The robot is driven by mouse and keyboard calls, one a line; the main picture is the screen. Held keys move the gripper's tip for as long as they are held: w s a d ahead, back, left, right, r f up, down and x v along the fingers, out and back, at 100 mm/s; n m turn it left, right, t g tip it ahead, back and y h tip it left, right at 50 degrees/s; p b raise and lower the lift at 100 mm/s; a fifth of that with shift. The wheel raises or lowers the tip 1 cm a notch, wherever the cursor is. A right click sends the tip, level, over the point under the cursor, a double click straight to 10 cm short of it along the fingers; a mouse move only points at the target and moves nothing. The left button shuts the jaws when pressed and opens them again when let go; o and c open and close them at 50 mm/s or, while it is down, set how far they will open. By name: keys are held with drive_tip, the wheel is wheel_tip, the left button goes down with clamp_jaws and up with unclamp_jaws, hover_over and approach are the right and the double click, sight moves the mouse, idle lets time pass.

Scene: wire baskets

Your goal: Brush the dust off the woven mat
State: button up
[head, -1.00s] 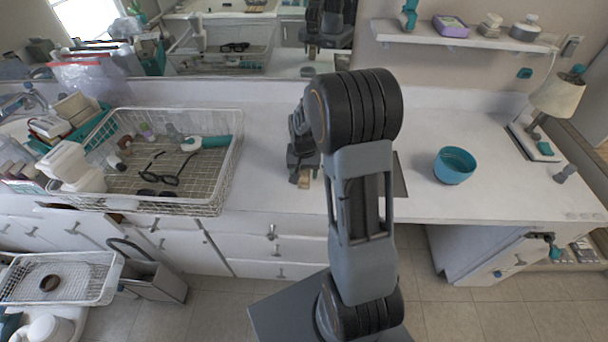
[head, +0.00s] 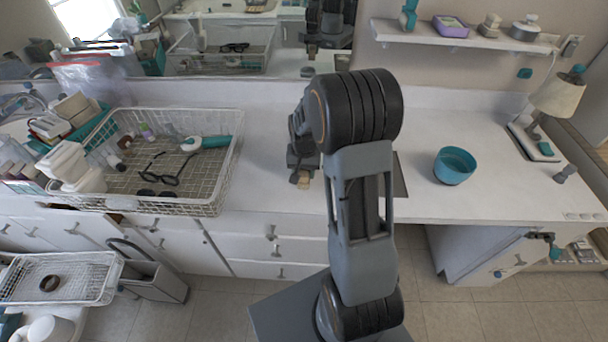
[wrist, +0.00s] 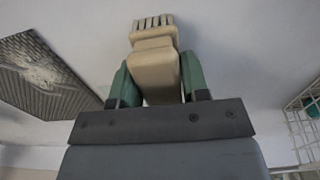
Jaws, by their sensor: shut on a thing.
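My gripper (wrist: 157,84) is shut on a tan brush (wrist: 154,62), with a green finger on each side of its handle. The brush's bristles (wrist: 153,22) point away from the gripper, over the white counter. In the head view, my gripper (head: 302,160) and the brush (head: 300,179) are above the counter, left of my arm. The woven mat (wrist: 42,75) lies to the left in the wrist view, with a pale dusty patch on it. The brush is apart from the mat. In the head view, my arm hides most of the mat (head: 400,178).
A wire basket (head: 228,180) with black glasses (head: 162,172) stands on the counter (head: 270,120) to the left. A teal bowl (head: 454,166) and a lamp (head: 556,97) stand to the right. The counter between basket and gripper is clear.

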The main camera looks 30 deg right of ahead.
drive_tip(key=shift+r, duration=0.1)
clamp_jaws()
drive_tip(key=shift+r+p, duration=0.75)
drive_tip(key=shift+r, duration=0.2)
drive_tip(key=shift+r, duration=0.2)
drive_tip(key=shift+r+p, duration=1.85)
drive_tip(key=shift+r, duration=0.45)
drive_tip(key=shift+r, duration=0.1)
drive_tip(key=shift+r+p, duration=1.8)
drive_tip(key=shift+r, duration=0.6)
